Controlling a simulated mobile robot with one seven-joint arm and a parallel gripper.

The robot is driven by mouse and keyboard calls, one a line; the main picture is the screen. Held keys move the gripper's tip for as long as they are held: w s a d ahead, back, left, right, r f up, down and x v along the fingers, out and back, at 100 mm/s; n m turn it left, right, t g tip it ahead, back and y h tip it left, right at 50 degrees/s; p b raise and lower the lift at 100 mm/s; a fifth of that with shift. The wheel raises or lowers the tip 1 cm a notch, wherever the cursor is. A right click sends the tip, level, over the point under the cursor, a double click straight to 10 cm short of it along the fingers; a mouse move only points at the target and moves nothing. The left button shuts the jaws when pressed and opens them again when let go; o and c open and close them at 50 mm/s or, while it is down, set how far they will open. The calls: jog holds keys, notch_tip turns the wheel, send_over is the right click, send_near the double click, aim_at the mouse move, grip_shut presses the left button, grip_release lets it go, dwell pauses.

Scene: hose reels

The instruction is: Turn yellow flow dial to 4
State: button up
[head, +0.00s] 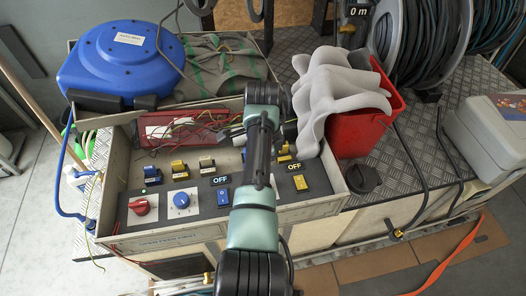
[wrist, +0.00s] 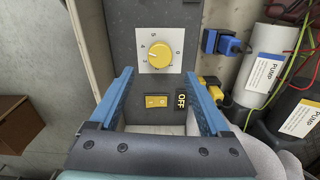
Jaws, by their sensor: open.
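The yellow flow dial (wrist: 159,55) sits on a white square plate with small numbers around it, in the upper middle of the wrist view. The numbers are small, and I cannot tell its setting for certain. My gripper (wrist: 159,73) is open, with one blue finger low on each side of the dial in the picture. Neither finger visibly touches the dial, and nothing is between the fingers. In the head view my own arm hides the yellow dial and the gripper.
A yellow rocker switch (wrist: 157,100) with an OFF label (wrist: 181,99) lies below the dial. A blue connector (wrist: 222,42) and labelled pump cylinders are to the right. In the head view, a red dial (head: 140,207) and a blue dial (head: 181,200) sit left of my arm.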

notch_tip(320, 180, up, 5)
jog(key=shift+r, duration=0.2)
dwell(0.5)
jog(key=w+d+r+n+t+p, duration=0.1)
jog(key=w+r+n+t, duration=0.1)
jog(key=w+r+t, duration=0.45)
jog(key=w+d+r+n+t+p, duration=0.1)
jog(key=w+r+n+t, duration=0.15)
jog(key=r, duration=0.65)
notch_tip(320, 180, up, 16)
jog(key=n+t+h, duration=0.1)
jog(key=n+t, duration=0.3)
jog(key=t, duration=0.2)
jog(key=s+a+r+n+t+p, duration=0.1)
jog(key=s+r+n+t, duration=0.15)
jog(key=s+r, duration=0.45)
jog(key=s+r+n+t+p, duration=0.1)
jog(key=s+r+n+t, duration=0.2)
jog(key=r, duration=0.8)
jog(key=s+a+r+n+t+y, duration=0.1)
jog(key=s+r+n+t, duration=0.1)
jog(key=s+r+t, duration=0.5)
jog(key=s+r, duration=0.4)
jog(key=s, duration=0.3)
jog(key=shift+a+n, duration=0.3)
jog(key=shift+n, duration=0.1)
